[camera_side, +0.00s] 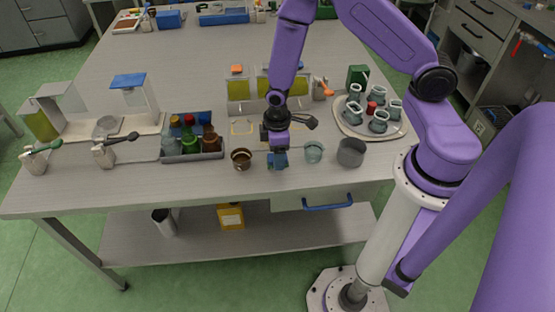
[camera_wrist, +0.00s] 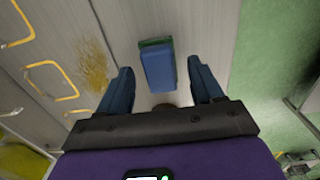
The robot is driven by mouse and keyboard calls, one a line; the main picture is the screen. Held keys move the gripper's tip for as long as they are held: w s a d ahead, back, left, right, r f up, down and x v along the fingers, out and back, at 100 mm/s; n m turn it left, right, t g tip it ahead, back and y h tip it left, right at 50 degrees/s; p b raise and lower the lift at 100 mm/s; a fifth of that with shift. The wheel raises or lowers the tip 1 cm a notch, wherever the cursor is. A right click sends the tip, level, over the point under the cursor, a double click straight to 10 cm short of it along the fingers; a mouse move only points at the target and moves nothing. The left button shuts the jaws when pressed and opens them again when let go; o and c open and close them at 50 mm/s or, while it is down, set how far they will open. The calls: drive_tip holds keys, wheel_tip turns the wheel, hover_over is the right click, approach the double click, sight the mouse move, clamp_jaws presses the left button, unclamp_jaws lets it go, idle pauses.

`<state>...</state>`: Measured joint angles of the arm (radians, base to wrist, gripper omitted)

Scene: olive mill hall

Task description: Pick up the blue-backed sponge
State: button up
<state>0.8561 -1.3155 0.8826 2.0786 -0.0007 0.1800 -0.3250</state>
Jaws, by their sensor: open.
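The blue-backed sponge (camera_wrist: 158,70) is a blue block with a green edge showing at its far end. In the wrist view it lies on the grey table between the two dark blue fingers of my gripper (camera_wrist: 160,66), with a gap on each side. My gripper is open and holds nothing. In the side view my gripper (camera_side: 278,160) points down low over the front part of the table. The sponge cannot be told apart from the blue fingers there.
A brown cup (camera_side: 241,159) stands left of my gripper, a glass cup (camera_side: 314,152) and grey cup (camera_side: 351,153) right. A bottle crate (camera_side: 192,156) is further left, a round cup tray (camera_side: 344,127) back right. A yellow-brown stain (camera_wrist: 95,65) lies nearby. The table's front edge is close.

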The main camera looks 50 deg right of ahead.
drive_tip(key=c, duration=1.1)
drive_tip(key=shift+c, duration=0.2)
drive_tip(key=shift+r, duration=0.1)
drive_tip(key=shift+r, duration=0.6)
drive_tip(key=s+d+r, duration=0.1)
drive_tip(key=s+r, duration=1)
drive_tip(key=s, duration=0.3)
drive_tip(key=shift+d+r, duration=0.25)
